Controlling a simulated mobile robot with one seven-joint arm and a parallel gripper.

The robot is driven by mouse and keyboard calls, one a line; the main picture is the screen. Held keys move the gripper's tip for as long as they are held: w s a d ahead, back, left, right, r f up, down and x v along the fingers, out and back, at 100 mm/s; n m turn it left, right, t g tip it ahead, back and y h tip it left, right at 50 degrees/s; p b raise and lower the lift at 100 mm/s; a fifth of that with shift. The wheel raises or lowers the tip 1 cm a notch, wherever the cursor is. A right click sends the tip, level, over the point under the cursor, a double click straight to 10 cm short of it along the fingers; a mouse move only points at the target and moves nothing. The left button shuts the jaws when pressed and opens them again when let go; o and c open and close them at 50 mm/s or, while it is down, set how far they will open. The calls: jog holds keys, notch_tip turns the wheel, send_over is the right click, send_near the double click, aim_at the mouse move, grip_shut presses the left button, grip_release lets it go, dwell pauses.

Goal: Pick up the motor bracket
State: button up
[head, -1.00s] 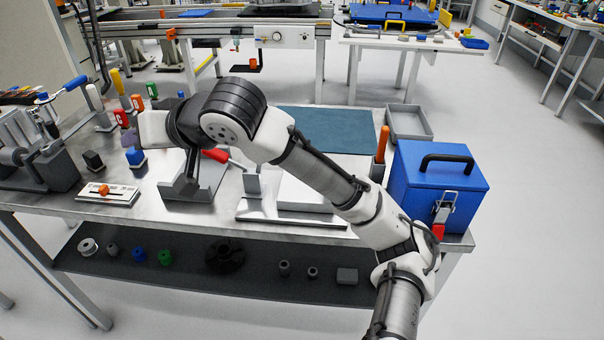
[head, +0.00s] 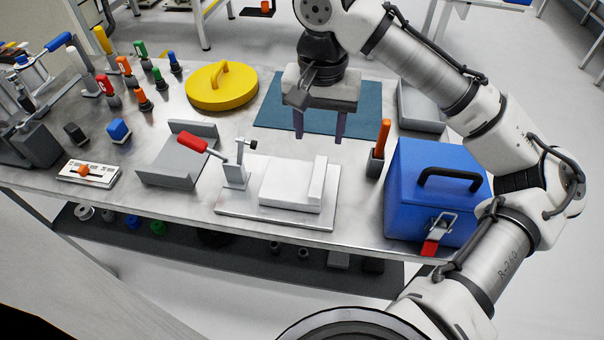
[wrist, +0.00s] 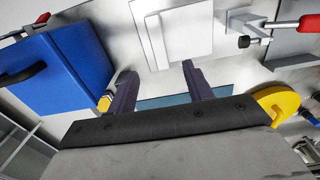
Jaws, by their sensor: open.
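A grey L-shaped metal piece with an upright back wall (head: 177,155) lies left of the middle of the bench and looks most like the motor bracket, though I cannot be sure. Part of it shows at the right edge of the wrist view (wrist: 292,60). My gripper (head: 319,124) is open and empty, fingers pointing down, above the blue-green mat (head: 372,117), to the right of and behind the grey piece. In the wrist view both fingers (wrist: 158,76) are apart with nothing between them.
A clamp fixture (head: 232,205) with a red handle and white block stands right of the grey piece. A blue box (head: 430,195), orange-handled tool (head: 383,138), grey tray (head: 420,105) and yellow lid (head: 222,88) surround the mat. Several small knobs stand at left.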

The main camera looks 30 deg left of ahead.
send_over(319, 175)
jog(key=f, duration=0.6)
jog(key=shift+s+a+f, duration=0.2)
jog(key=shift+a+f, duration=0.05)
jog(key=shift+w+d+f+p, duration=0.1)
jog(key=shift+f+p, duration=0.3)
jog(key=shift+f, duration=0.95)
jog(key=shift+w+d+f+p, duration=0.1)
jog(key=shift+f+p, duration=0.3)
jog(key=shift+f, duration=0.95)
jog(key=shift+c, duration=0.4)
grip_shut()
